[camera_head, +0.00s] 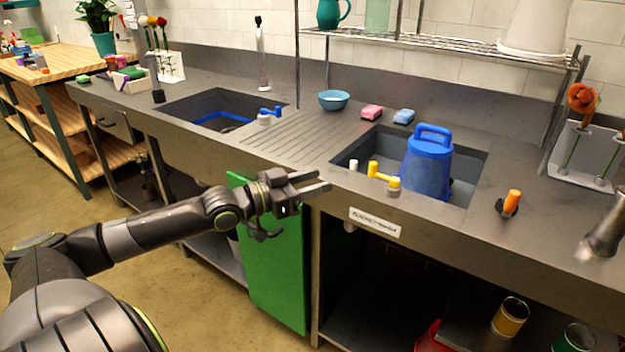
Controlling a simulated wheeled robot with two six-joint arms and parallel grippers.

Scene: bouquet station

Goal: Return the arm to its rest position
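My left arm (155,223) reaches in from the lower left, stretched toward the front edge of the sink counter. My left gripper (322,181) is in front of that edge, in front of the green cabinet door (275,265). Its two fingers point right with a gap between them, and nothing shows in the gap. My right gripper is not in view.
An orange-handled tool (510,202) and a grey metallic object (607,230) are at right. Floor shows at lower left.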

